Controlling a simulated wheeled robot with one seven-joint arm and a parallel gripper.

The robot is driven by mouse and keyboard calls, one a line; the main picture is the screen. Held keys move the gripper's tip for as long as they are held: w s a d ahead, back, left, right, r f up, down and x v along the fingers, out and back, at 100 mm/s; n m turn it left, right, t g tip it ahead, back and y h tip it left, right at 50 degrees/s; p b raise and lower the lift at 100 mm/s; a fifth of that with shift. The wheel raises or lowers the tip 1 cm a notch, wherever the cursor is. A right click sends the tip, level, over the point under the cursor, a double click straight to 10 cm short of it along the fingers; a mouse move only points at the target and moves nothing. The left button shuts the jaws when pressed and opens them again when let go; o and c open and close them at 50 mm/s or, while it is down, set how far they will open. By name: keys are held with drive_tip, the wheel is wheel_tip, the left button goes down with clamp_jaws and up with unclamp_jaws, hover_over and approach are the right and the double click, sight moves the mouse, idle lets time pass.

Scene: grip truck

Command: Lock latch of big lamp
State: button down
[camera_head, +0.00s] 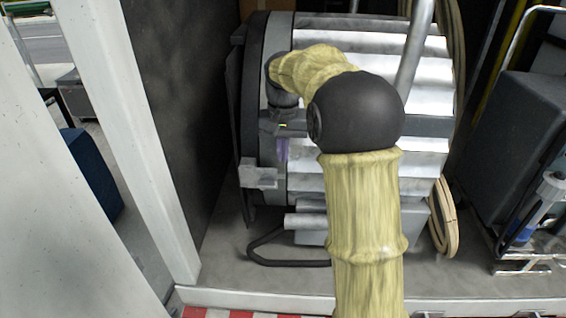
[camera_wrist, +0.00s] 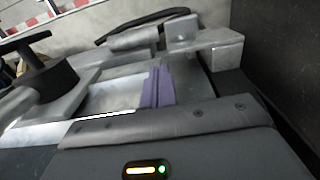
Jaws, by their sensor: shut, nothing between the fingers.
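The big lamp (camera_head: 315,180) is a large ribbed silver drum with a dark grey front rim, lying on its side in the truck. A blocky metal piece (camera_head: 258,175) juts from the rim's lower left; it also seems to show at the upper right of the wrist view (camera_wrist: 222,48). I cannot tell whether this is the latch or how it is set. My gripper has purple fingers (camera_head: 283,150), shut and empty, beside the rim just above that piece. In the wrist view the fingers (camera_wrist: 157,87) lie over the lamp's metal casing; contact is unclear. My arm hides the drum's middle.
A dark wall panel (camera_head: 170,120) stands close left of the lamp. A black bent handle (camera_head: 285,262) sticks out low at the front. A coiled cable (camera_head: 443,215) hangs at the right, with a dark case (camera_head: 515,150) beyond. Some grey floor (camera_head: 225,250) is clear at the front left.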

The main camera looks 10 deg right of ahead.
sight(283, 175)
drive_tip(key=shift+f+p, duration=0.65)
drive_tip(key=shift+f, duration=1.6)
drive_tip(key=shift+w+a, duration=0.1)
drive_tip(key=shift+a, duration=0.05)
